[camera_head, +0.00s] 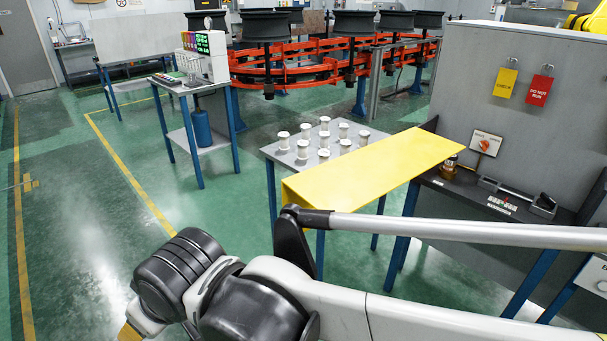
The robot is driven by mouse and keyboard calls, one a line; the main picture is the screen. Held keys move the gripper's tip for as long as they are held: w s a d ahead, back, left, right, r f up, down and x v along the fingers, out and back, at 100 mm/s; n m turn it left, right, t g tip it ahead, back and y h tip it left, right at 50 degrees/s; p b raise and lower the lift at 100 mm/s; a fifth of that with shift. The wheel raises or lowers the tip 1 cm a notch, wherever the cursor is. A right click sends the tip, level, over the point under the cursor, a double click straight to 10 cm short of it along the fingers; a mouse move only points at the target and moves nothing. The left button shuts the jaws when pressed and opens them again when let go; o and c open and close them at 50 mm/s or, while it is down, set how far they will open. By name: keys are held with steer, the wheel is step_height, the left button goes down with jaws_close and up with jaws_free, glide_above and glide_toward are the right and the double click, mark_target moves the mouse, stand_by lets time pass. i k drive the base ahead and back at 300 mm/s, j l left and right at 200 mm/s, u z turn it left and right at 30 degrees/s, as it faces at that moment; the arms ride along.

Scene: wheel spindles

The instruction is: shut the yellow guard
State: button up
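The yellow guard (375,170) is a flat yellow panel with a short bent-down lip at its left end. It reaches from the front of a small grey-topped table to the dark bench at the right and covers part of the tabletop. I cannot tell from this view how it is hinged or slides. My arm crosses the bottom of the view in front of the guard.
Several white spools (324,141) stand on the grey table (275,152) behind the guard. A machine table (185,88) stands further left. The green floor at left is clear.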

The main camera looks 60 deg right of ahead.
mark_target(348, 183)
steer(key=i+j+u, duration=0.1)
steer(key=i, duration=0.85)
steer(key=i+z, duration=0.1)
steer(key=z, duration=0.4)
steer(key=i+j+z, duration=0.1)
steer(key=z, duration=0.35)
steer(key=i+j+z, duration=0.1)
steer(key=z, duration=0.4)
steer(key=i+j+z, duration=0.1)
steer(key=z, duration=0.75)
steer(key=j+z, duration=0.1)
steer(key=z, duration=0.35)
steer(key=j+z, duration=0.1)
steer(key=z, duration=0.3)
steer(key=j+z, duration=0.1)
steer(key=z, duration=0.35)
steer(key=i+j, duration=0.05)
